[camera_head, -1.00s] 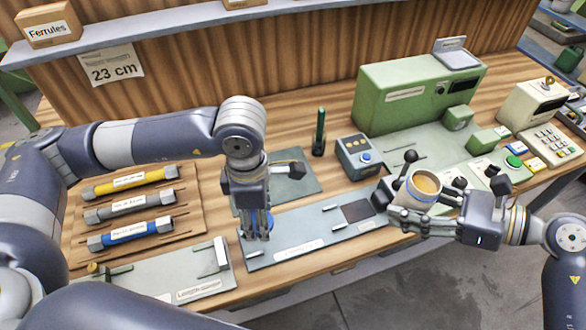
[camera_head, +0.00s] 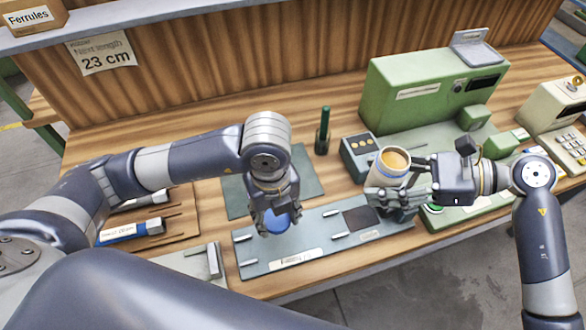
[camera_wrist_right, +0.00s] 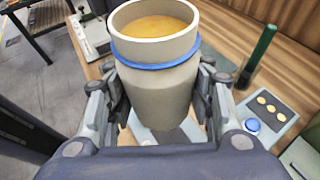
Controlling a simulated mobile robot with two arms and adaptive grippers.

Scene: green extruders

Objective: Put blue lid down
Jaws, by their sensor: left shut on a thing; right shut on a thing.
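The blue lid (camera_head: 278,223) is a round disc in the fingers of my left gripper (camera_head: 274,213). It is over the grey plate, near the plate's upper left part; I cannot tell the gap beneath it. My right gripper (camera_head: 396,193) is shut on a beige jar (camera_head: 392,170), which is open at the top, holds tan contents and has a blue band below its rim. The jar also fills the middle of the right wrist view (camera_wrist_right: 155,75), with my fingers on both sides of it.
The grey plate (camera_head: 255,262) with small metal rails lies on the wooden bench. A darker green-grey mat (camera_head: 235,197) lies behind it. A control box with a blue button (camera_head: 360,157), a green upright tool (camera_head: 323,130) and a green machine (camera_head: 425,90) stand behind.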

